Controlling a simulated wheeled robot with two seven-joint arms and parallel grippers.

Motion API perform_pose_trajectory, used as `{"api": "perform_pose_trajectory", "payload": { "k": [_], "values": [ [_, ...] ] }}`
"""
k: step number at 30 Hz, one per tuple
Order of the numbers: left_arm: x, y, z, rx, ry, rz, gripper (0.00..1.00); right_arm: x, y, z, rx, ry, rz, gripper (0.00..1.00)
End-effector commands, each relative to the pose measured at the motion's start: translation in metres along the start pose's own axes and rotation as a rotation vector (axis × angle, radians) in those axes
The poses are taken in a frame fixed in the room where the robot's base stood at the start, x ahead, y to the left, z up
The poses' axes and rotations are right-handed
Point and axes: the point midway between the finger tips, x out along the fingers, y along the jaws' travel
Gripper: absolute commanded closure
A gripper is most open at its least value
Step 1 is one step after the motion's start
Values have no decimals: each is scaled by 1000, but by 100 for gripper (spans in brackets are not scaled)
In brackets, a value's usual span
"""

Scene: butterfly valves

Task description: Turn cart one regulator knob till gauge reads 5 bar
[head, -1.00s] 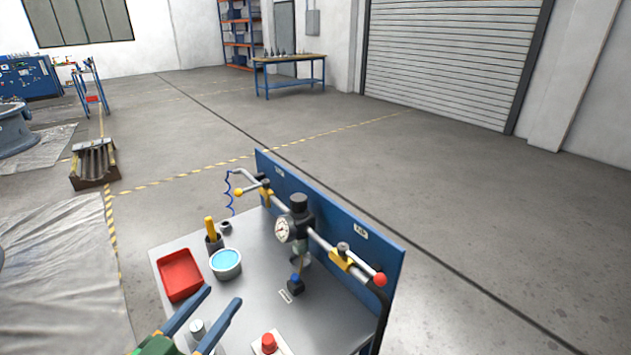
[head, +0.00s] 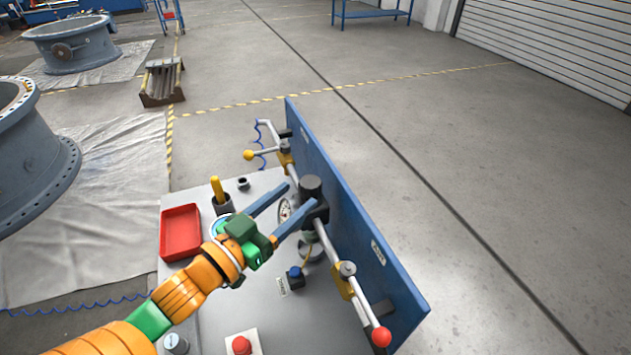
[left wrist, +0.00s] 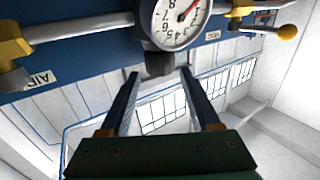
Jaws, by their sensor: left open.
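The black regulator knob (head: 311,187) tops the regulator on the cart's pipe. The round white gauge (head: 285,211) is on the regulator's near side, partly behind my fingers. My left gripper (head: 301,196) is open, its blue fingers reaching toward the knob from the left. In the left wrist view the dark knob (left wrist: 160,65) shows between and just beyond the fingertips (left wrist: 158,72); contact cannot be told. The gauge (left wrist: 178,24) appears upside down there, cut by the top edge, with a red needle; its exact reading is unclear. My right gripper is not in view.
The cart's blue back panel (head: 355,220) stands behind the pipe. Yellow valves (head: 345,284) sit on the pipe, with a red ball end (head: 381,337). A red tray (head: 181,232), a cup with a yellow handle (head: 222,204) and a red button (head: 241,345) occupy the cart top.

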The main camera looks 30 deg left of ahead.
Motion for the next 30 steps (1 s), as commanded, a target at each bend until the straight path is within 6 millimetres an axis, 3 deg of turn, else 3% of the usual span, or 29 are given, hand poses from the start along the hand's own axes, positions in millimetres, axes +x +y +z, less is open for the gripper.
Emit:
{"api": "perform_pose_trajectory", "payload": {
  "k": [1,7,12,23,24,30],
  "values": [
    [7,0,4,4,6,2,37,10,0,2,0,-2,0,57],
    [32,0,1,3,3,1,37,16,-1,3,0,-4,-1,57],
    [48,-1,-2,0,1,-2,37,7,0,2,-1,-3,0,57],
    [54,0,0,1,-1,-1,37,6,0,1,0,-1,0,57],
    [54,0,0,1,-1,-1,39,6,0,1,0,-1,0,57],
    [53,0,0,1,-1,-1,93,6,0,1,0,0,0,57]
  ]
}}
